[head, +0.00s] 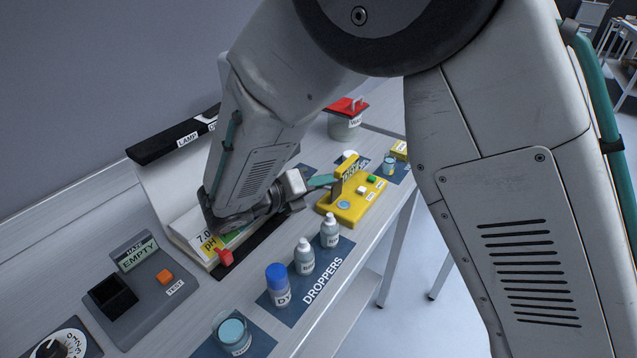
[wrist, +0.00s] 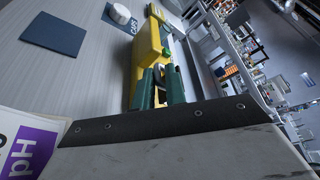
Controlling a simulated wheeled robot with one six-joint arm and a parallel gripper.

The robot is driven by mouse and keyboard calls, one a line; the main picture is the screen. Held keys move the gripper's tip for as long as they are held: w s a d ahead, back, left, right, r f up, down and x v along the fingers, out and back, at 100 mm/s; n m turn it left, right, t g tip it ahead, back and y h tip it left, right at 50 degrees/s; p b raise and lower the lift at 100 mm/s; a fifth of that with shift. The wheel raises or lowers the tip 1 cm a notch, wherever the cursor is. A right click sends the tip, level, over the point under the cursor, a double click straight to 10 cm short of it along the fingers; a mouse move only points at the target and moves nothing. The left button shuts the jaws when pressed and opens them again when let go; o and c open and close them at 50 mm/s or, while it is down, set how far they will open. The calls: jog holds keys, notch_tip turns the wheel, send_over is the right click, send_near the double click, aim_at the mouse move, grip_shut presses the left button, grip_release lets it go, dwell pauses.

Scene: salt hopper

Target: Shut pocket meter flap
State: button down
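The yellow pocket meter (head: 343,208) lies on the bench right of centre in the head view, with a green button and a white button on top. Its yellow flap (head: 347,166) stands raised at the meter's back part, with lettering on it. My gripper (head: 322,181) has teal fingers and is at the left of the flap, close to it; contact is unclear. In the wrist view, the fingers (wrist: 160,86) point at the yellow body of the meter (wrist: 147,50). A grey rounded part shows between them, and whether they grip it is unclear.
Dropper bottles (head: 304,257) stand on a blue mat in front of the meter. A pH unit (head: 192,232) is partly behind my arm. A grey box with an orange test button (head: 165,277) is at the left. A red-lidded pot (head: 345,122) stands behind.

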jog(key=shift+s+d+m, duration=0.15)
jog(key=shift+s+m, duration=0.05)
jog(key=shift+m, duration=0.1)
dwell(0.5)
jog(key=m+y, duration=0.1)
jog(key=s+d+m+y, duration=0.1)
jog(key=m, duration=0.1)
jog(key=shift+s+d+r+t, duration=0.1)
jog(key=shift+d+r+t, duration=0.2)
jog(key=shift+t, duration=0.1)
jog(key=shift+s+d+m+t+y, duration=0.3)
jog(key=shift+m+y, duration=0.2)
jog(key=shift+m, duration=0.15)
jog(key=shift+s+d+m+t+y, duration=0.2)
jog(key=shift+d+m+y, duration=0.1)
jog(key=shift+m+y, duration=0.3)
jog(key=c, duration=1.5)
grip_release()
jog(key=shift+w+a, duration=0.1)
jog(key=shift+a, duration=0.05)
jog(key=shift+c, duration=0.2)
jog(key=v, duration=0.7)
jog(key=shift+s+a, duration=0.2)
jog(key=shift+s, duration=0.15)
